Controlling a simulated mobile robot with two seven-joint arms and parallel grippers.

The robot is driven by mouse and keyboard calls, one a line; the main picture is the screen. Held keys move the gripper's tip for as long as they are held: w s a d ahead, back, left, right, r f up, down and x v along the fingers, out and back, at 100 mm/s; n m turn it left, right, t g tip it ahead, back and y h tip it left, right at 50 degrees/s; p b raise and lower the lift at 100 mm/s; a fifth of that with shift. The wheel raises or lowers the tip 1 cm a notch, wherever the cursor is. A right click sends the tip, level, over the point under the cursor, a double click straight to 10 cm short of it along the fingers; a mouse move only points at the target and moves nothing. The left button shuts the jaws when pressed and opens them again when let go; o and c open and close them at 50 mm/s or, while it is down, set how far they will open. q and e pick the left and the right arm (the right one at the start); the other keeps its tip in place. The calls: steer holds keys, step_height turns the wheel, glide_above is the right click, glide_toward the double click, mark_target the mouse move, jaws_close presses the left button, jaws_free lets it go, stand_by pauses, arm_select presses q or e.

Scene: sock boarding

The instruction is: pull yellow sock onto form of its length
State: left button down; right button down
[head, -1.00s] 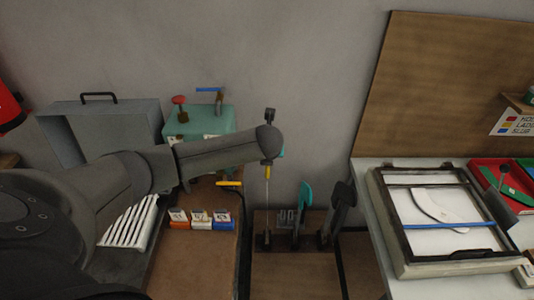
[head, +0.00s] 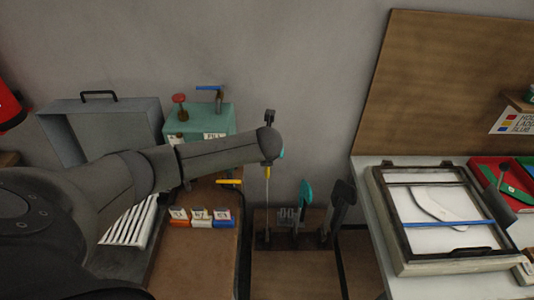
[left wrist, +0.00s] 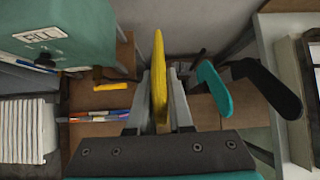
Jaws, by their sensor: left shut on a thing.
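The yellow sock (left wrist: 159,75) shows edge-on between the fingers of my left gripper (left wrist: 162,98) in the left wrist view. The gripper is shut on it. In the head view my left gripper (head: 269,160) points down, mostly hidden by its arm, with a little yellow below it. A thin pale upright form (head: 267,205) stands edge-on under it. I cannot tell how far the sock covers this form. To its right stand a teal-covered form (head: 305,195) and a black-covered form (head: 342,200); they also show in the left wrist view. My right gripper is out of view.
The forms stand on a low wooden board (head: 290,270). A white table (head: 375,230) with a framed screen is at the right.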

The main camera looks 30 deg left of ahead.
arm_select(q)
steer(key=shift+f+b, duration=2.65)
steer(key=shift+f, duration=1.9)
steer(key=shift+f+b, duration=3)
steer(key=shift+f, duration=1.35)
steer(key=c, duration=0.7)
jaws_free()
steer(key=shift+c, duration=0.2)
steer(key=shift+r, duration=0.1)
